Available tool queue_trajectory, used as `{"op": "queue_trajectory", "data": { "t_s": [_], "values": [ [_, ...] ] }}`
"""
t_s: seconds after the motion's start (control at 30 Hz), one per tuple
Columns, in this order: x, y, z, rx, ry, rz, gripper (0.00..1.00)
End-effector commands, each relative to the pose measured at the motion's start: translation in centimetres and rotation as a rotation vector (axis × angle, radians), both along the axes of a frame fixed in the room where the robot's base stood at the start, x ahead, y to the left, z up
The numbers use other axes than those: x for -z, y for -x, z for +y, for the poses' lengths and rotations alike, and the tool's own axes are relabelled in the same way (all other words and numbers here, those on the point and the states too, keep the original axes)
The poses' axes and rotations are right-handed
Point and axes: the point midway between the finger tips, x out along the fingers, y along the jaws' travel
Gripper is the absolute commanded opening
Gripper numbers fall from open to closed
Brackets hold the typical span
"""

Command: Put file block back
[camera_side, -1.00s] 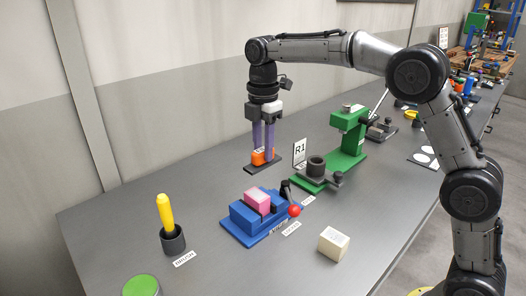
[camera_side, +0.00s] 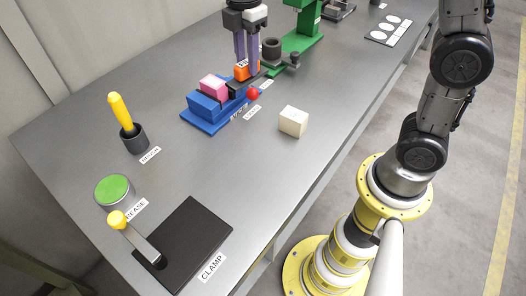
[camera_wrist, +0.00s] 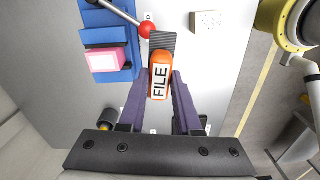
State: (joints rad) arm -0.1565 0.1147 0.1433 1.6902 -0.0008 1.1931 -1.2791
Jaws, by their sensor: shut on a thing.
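The file block is an orange block (camera_side: 241,71) with a FILE label and a dark ribbed plate under it. My gripper (camera_side: 246,68) points down and is shut on the orange part, a finger on each side. In the wrist view the file block (camera_wrist: 160,75) sits between the purple fingers, its dark plate reaching forward beside the red lever ball (camera_wrist: 147,30). In the side view it overlaps the back right of the blue vise (camera_side: 205,110), which holds a pink block (camera_side: 214,86). I cannot tell how high the file block is above the table.
A white block (camera_side: 293,121) stands right of the vise. A yellow-handled brush (camera_side: 121,110) stands in a dark cup at left. A green-topped grease tin (camera_side: 114,190) and a black clamp plate (camera_side: 190,243) lie in front. A green press (camera_side: 303,35) stands behind.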

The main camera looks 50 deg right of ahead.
Motion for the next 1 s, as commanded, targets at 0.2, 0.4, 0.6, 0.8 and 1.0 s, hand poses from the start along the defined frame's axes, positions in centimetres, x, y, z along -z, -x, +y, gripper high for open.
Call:
{"op": "queue_trajectory", "data": {
  "t_s": [0.2,0.4,0.6,0.8,1.0],
  "values": [
    [0.1,8.8,0.9,-0.008,-0.001,-0.006,0.0],
    [1.0,16.2,0.7,-0.041,-0.001,-0.006,0.0],
    [1.6,20.9,0.3,-0.092,-0.001,-0.005,0.0],
    [1.1,21.7,0.7,-0.133,0.0,-0.001,0.0],
    [2.7,18.6,2.1,-0.136,0.003,0.006,0.0]
  ]
}}
